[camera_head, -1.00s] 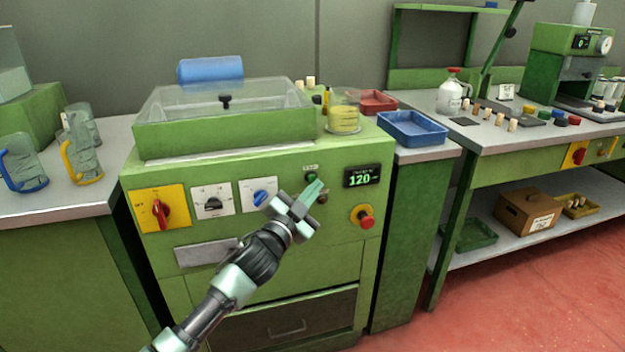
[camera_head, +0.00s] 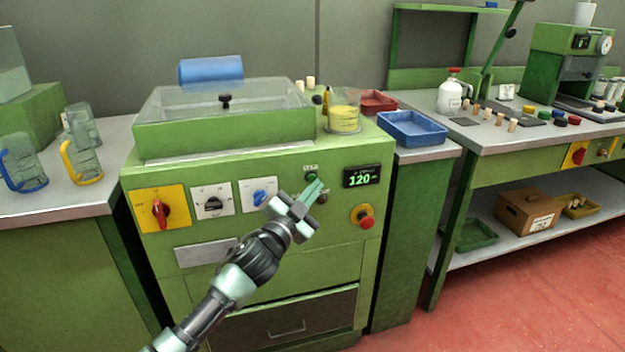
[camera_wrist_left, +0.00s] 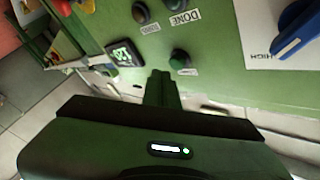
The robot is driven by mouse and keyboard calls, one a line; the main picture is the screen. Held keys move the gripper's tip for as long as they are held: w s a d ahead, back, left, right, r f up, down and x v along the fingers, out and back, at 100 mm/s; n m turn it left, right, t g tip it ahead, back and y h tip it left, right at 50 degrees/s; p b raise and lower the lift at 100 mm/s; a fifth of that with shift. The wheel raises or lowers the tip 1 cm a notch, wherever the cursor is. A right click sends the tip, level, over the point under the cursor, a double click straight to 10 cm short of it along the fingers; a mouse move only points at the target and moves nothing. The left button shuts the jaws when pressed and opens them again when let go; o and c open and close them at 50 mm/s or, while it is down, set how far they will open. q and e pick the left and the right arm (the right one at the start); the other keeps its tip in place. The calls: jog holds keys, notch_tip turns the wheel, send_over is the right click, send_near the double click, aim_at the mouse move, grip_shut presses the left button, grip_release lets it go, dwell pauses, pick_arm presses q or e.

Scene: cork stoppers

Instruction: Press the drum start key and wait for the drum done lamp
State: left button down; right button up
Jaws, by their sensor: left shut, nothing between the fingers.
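The green drum start key (camera_head: 311,178) is on the front panel of the green machine, under a small label. In the left wrist view it is a round dark green button (camera_wrist_left: 180,59) just beyond my fingertips. A "DONE" label shows at the top of that view, with a dark round lamp (camera_wrist_left: 173,5) beside it, cut by the edge; it looks unlit. My left gripper (camera_head: 316,188) is shut and empty, its fingertips close to the key. I cannot tell whether they touch it. My right gripper is not in view.
A display (camera_head: 362,176) reading 120 and a red stop button (camera_head: 363,217) are right of the key. Rotary switches (camera_head: 213,201) are to the left. The clear drum lid (camera_head: 224,103) is down. A beaker of yellow material (camera_head: 343,114) and a blue tray (camera_head: 413,127) stand to the right.

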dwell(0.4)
pick_arm(q)
jog(key=shift+w+a, duration=0.1)
jog(key=shift+w, duration=0.3)
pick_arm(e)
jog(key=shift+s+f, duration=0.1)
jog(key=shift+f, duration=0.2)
pick_arm(q)
jog(key=shift+w+a, duration=0.15)
jog(key=shift+w, duration=0.25)
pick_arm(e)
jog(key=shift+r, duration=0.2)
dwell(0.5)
pick_arm(q)
jog(key=shift+s+d+p, duration=0.3)
jog(key=shift+s+p, duration=0.2)
jog(key=shift+s, duration=0.3)
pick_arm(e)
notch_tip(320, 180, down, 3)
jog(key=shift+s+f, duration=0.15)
